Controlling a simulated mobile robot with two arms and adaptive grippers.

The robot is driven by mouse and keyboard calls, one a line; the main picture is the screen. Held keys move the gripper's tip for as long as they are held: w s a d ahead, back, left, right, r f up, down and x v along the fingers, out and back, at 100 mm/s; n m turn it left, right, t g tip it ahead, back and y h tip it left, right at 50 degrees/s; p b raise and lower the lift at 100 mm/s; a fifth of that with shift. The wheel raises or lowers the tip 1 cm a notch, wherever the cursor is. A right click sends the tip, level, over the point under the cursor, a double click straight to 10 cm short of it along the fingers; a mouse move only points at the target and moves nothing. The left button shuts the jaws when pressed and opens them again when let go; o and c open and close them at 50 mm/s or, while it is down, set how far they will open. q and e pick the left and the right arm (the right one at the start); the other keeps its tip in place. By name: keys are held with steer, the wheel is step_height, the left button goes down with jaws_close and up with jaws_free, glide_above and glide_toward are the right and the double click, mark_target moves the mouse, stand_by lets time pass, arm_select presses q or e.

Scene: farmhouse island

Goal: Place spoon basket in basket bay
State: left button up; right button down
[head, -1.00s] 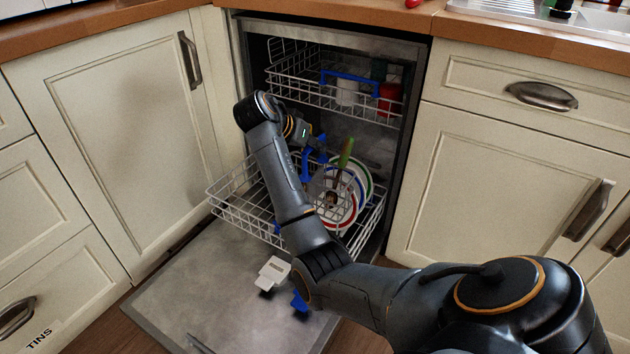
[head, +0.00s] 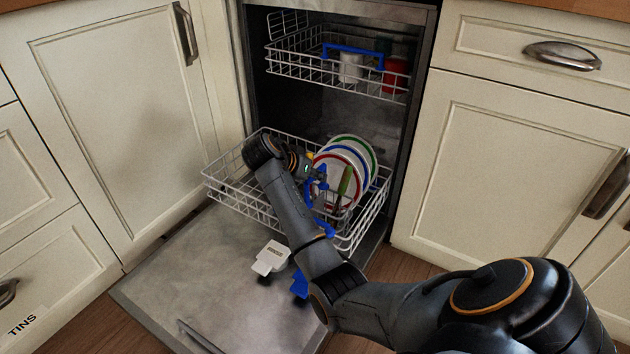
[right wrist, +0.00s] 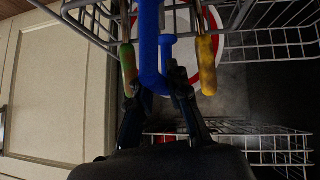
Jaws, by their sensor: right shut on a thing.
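My right gripper (head: 316,180) is shut on the blue handle of the spoon basket; this handle (right wrist: 149,45) stands between the fingers in the right wrist view. A green-handled utensil (head: 345,179) and a yellow-handled one (right wrist: 207,62) stick up beside the handle. The basket's body is mostly hidden by my arm and hard to make out. It is low over or in the front of the pulled-out lower rack (head: 232,196), in front of the plates. A blue piece (head: 326,229) shows at the rack's front; I cannot tell whether it marks the basket bay. My left gripper is out of view.
Several rimmed plates (head: 362,146) stand in the lower rack close behind the basket. The upper rack (head: 300,72) holds a white cup (head: 350,67) and a red cup (head: 396,72). The dishwasher door (head: 190,270) lies open below. Cabinets flank both sides.

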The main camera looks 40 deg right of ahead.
stand_by(0.3)
steer(key=c, duration=1.3)
jaws_free()
steer(key=shift+f, duration=0.1)
